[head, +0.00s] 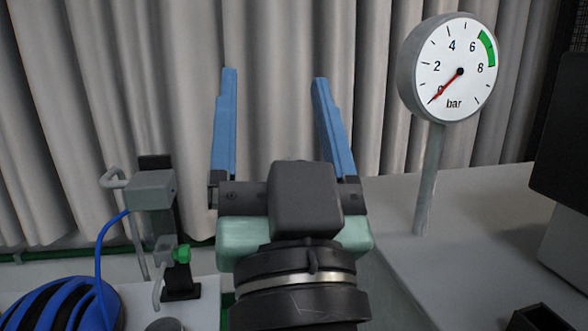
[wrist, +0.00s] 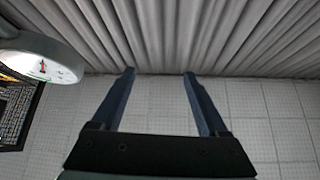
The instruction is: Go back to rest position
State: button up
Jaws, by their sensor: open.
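My gripper (head: 275,75) is in the middle of the head view, raised and pointing away toward the curtain. Its two blue fingers stand wide apart with nothing between them. In the wrist view my gripper (wrist: 159,72) also shows open and empty, with tiled floor and curtain beyond the fingertips.
A pressure gauge (head: 450,68) on a grey post stands to the right of my gripper, its red needle near 0. A grey curtain (head: 272,40) hangs behind.

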jog(key=s+d+r+t+h+p, duration=0.1)
jog(key=s+r+t+h+p, duration=0.1)
jog(key=r+p, duration=1.7)
notch_tip(320, 180, up, 6)
jog(key=shift+s+r+h, duration=0.25)
jog(key=shift+s+h, duration=0.25)
jog(key=shift+s, duration=0.7)
